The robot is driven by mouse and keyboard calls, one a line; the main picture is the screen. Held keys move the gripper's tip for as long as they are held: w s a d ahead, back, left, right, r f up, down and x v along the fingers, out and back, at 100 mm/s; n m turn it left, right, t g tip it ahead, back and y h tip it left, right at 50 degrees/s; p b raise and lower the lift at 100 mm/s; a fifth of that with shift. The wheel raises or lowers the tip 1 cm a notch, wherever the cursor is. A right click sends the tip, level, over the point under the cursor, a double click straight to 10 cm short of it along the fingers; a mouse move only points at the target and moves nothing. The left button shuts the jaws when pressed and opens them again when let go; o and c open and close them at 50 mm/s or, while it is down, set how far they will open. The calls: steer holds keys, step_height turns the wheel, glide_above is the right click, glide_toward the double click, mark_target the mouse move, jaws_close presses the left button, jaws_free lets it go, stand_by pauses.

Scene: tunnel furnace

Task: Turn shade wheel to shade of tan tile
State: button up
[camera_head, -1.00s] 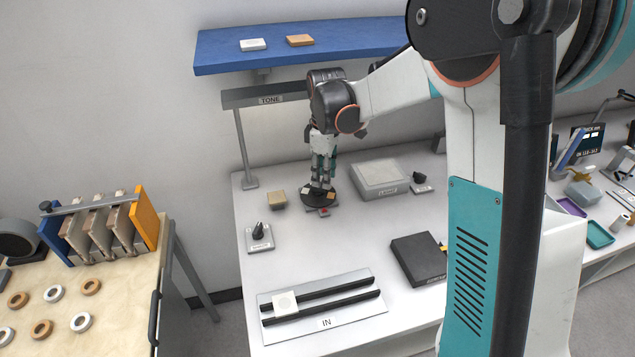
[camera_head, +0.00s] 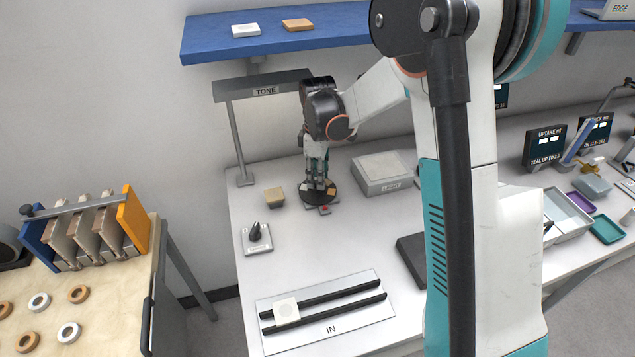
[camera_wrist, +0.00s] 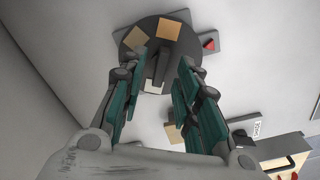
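The shade wheel (camera_head: 312,201) is a dark round disc on the table below the TONE lamp, with tan patches on its face. In the wrist view the wheel (camera_wrist: 186,46) shows two tan patches, a raised bar across its middle and a red marker beside its rim. My gripper (camera_head: 318,178) points down over the wheel. In the wrist view my gripper (camera_wrist: 157,76) is open, its fingers spread on either side of the bar, with gaps visible.
A black knob (camera_head: 255,232) on a plate stands front left of the wheel. A grey LIGHT box (camera_head: 382,171) is to the right. The IN rack (camera_head: 340,318) holds a pale tile at the front. The TONE lamp (camera_head: 262,86) and blue shelf (camera_head: 345,30) hang above.

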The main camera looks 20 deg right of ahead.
steer(key=shift+f, duration=0.9)
jaws_close()
steer(key=shift+m, duration=0.3)
